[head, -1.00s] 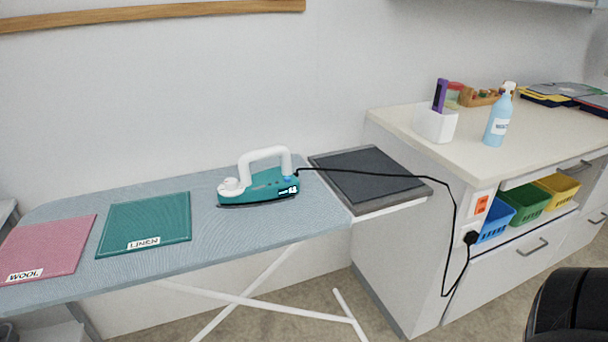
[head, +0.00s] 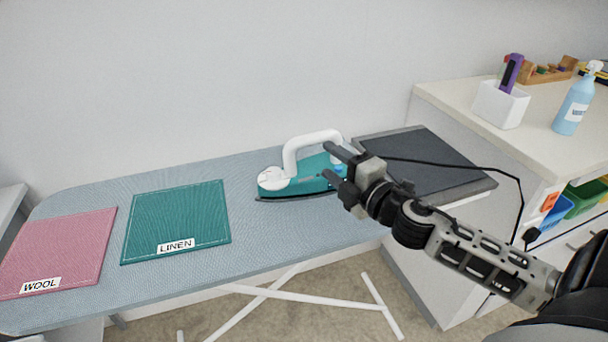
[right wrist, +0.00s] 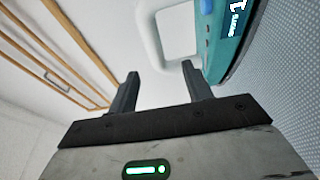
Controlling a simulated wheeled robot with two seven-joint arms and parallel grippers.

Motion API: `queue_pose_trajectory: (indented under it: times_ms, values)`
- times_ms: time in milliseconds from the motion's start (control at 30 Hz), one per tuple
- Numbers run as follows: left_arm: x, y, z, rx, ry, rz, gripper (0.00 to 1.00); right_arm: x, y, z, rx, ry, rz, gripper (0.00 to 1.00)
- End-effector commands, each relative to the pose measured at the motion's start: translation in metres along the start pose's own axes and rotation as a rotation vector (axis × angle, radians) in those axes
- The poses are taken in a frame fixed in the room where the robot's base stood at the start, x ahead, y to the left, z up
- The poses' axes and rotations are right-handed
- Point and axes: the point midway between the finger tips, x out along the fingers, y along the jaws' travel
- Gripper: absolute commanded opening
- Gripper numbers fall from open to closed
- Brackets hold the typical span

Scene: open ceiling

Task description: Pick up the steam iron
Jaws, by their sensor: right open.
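The steam iron (head: 285,182) is teal with a white handle and lies on the blue-grey ironing board (head: 290,228), near its right end. A black cord runs from it to the right. My right gripper (head: 332,160) is open, with its fingers pointing left in front of the iron's right part, hiding some of it. In the right wrist view the fingers (right wrist: 163,88) are apart with nothing between them, and the iron (right wrist: 228,45) is just beyond them at the upper right. Its white handle shows near the fingertips. My left gripper is not in view.
A dark rest plate (head: 440,160) lies right of the iron. A green LINEN mat (head: 175,220) and a pink WOOL mat (head: 58,250) lie on the board's left. The counter at right holds a white holder (head: 499,104) and a blue spray bottle (head: 575,103).

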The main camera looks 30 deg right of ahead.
Motion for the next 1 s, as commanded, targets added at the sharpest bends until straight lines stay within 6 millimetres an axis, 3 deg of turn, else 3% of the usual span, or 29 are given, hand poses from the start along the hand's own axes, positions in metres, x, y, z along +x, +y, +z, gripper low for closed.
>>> queue_pose_trajectory:
  times_ms: [200,467,733,1000]
  values:
    - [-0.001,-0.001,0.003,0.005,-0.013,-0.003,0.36,0.032,0.002,0.000,0.001,0.000,0.001,0.50]
    - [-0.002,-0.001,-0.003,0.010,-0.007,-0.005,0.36,0.046,0.003,-0.001,0.001,0.000,0.000,0.50]
    - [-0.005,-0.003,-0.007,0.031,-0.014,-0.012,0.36,0.082,0.009,-0.002,0.004,-0.002,0.000,0.50]
    - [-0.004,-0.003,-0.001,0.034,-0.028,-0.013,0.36,0.092,0.007,-0.002,0.003,-0.001,-0.003,0.50]
